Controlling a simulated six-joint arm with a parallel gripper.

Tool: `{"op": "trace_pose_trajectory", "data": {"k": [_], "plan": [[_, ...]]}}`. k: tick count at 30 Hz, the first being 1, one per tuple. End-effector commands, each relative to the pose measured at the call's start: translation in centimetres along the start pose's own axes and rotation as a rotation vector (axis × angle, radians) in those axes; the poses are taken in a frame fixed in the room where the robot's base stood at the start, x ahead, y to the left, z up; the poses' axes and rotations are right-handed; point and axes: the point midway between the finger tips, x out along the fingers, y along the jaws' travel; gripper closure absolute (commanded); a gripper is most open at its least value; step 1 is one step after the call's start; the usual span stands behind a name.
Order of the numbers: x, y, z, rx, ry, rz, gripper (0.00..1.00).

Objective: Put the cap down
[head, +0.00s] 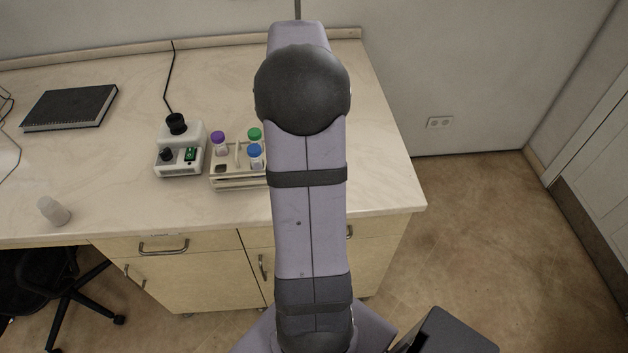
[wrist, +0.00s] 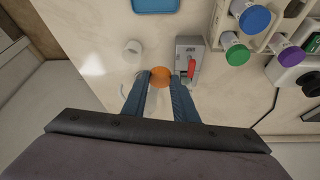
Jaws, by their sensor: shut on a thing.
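An orange cap (wrist: 160,74) shows in the wrist view between the fingertips of my gripper (wrist: 160,80). The two blue fingers are shut on it, one on each side. The pale bench top (wrist: 85,95) lies behind it; how far the cap is above the bench I cannot tell. In the head view my own arm hides the gripper and the cap.
Just right of the fingers is a grey box with a red switch (wrist: 193,66). A tube rack (head: 238,184) holds capped tubes, beside a white device (head: 181,158).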

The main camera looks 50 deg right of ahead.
Motion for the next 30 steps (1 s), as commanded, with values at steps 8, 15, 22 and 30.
{"op": "trace_pose_trajectory", "data": {"k": [8, 15, 22, 30], "plan": [[0.6, 2.4, 6.2, 0.003, 0.002, 0.001, 0.94], [0.7, 3.1, 8.7, 0.003, 0.002, 0.001, 0.94], [0.9, 3.2, 9.2, 0.003, 0.0, 0.001, 0.94], [4.2, 3.2, 10.7, 0.002, -0.004, 0.002, 0.94]]}}
